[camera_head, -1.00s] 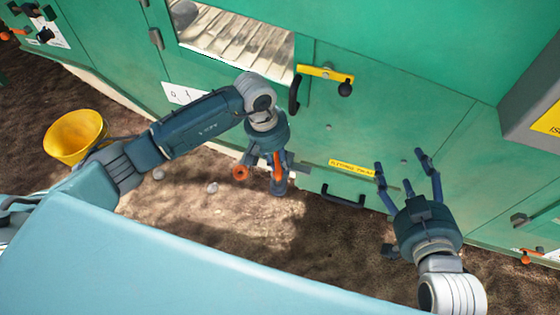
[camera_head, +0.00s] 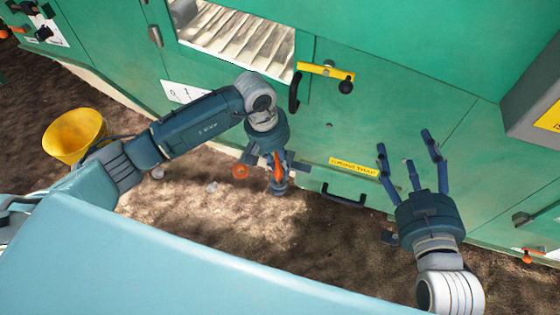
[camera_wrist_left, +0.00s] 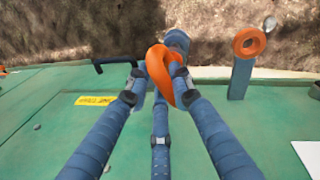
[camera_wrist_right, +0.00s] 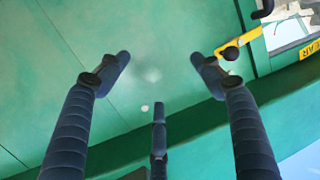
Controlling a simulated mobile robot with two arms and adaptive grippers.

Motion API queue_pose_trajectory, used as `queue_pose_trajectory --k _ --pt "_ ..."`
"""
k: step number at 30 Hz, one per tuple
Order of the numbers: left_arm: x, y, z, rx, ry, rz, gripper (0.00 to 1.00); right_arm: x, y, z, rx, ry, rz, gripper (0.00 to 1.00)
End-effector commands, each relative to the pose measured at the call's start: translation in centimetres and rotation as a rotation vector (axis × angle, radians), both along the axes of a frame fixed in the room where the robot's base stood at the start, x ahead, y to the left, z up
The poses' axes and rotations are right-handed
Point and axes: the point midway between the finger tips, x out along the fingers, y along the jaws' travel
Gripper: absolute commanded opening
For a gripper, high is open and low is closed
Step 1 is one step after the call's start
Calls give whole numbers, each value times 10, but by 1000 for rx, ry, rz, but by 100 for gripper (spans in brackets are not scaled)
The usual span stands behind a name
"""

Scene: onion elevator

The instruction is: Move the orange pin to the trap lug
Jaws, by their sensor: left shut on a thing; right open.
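The orange pin (camera_head: 277,171) is held in my left gripper (camera_head: 276,182), low in front of the green machine. In the left wrist view the orange pin (camera_wrist_left: 158,68) sits between the fingertips, which partly hide it. An orange ring (camera_wrist_left: 249,42) on a blue-grey upright lug (camera_wrist_left: 240,78) stands apart from the held pin there; the ring also shows in the head view (camera_head: 240,171). I cannot tell for sure which lug is the trap lug. My right gripper (camera_head: 406,148) is open and empty, its fingers toward the green panel.
A black handle (camera_head: 343,196) sits below a yellow label (camera_head: 353,167) on the machine. A yellow latch bar (camera_head: 325,71) with a black knob is above. Another orange pin (camera_head: 527,256) hangs at far right. A yellow bucket (camera_head: 75,137) stands left on bare soil.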

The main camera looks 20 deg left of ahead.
Motion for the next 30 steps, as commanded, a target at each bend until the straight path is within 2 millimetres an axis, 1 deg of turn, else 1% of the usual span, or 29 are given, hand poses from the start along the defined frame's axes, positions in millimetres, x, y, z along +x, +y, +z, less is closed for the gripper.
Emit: queue_pose_trajectory --k 18,30 --pt "0 0 -5 -1 -1 0 0 5 5 27 27 -113 9 66" --pt "0 0 -8 -1 -1 0 0 6 7 41 43 -175 12 66"
